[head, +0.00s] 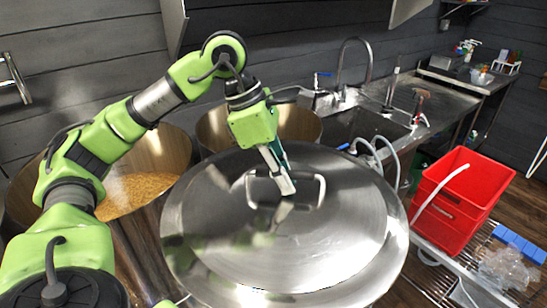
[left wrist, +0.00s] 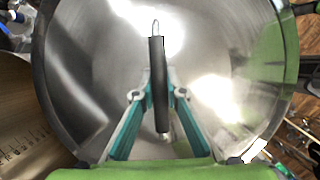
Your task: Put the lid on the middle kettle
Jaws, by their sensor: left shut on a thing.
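The lid (head: 235,225) is a large round shiny steel disc with a bar handle (head: 318,190), in the front middle of the head view. My left gripper (head: 284,188) is shut on the handle. In the left wrist view the lid (left wrist: 215,60) fills most of the picture, and the dark handle (left wrist: 158,75) runs between the fingers. An open steel kettle (head: 212,130) stands behind the lid, which partly hides it. Another open kettle (head: 170,165), holding yellowish grain, stands to the left. What lies under the lid is hidden. My right gripper is out of view.
A steel sink counter (head: 440,95) with a tall faucet (head: 352,58) runs along the back right. A red crate (head: 455,205) stands at the right, beside a blue object (head: 518,243) on a metal rack. Hoses hang between sink and lid.

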